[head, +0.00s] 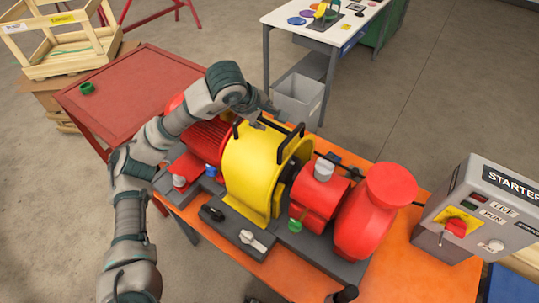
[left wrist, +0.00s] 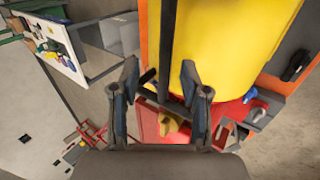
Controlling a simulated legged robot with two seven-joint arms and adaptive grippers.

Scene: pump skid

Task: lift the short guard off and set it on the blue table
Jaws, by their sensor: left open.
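The yellow guard (head: 250,170) stands arched over the shaft on the pump skid, between the red motor and the red pump. Black handles (head: 297,137) show on its top. No label tells whether it is the short one. My left gripper (head: 262,122) is at the top of the guard, with the arm reaching over from the left. In the left wrist view the left gripper (left wrist: 160,82) is open, the yellow guard (left wrist: 225,40) lies just beyond its fingers, and a dark bar (left wrist: 147,77) shows between the fingertips. Contact cannot be told. My right gripper is out of view.
A red table (head: 130,85) is at left, a white-topped table (head: 335,35) behind, with a grey bin (head: 298,98). The grey starter box (head: 480,205) stands at right. A blue surface (head: 510,285) shows at the lower right edge; whether it is the blue table cannot be told.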

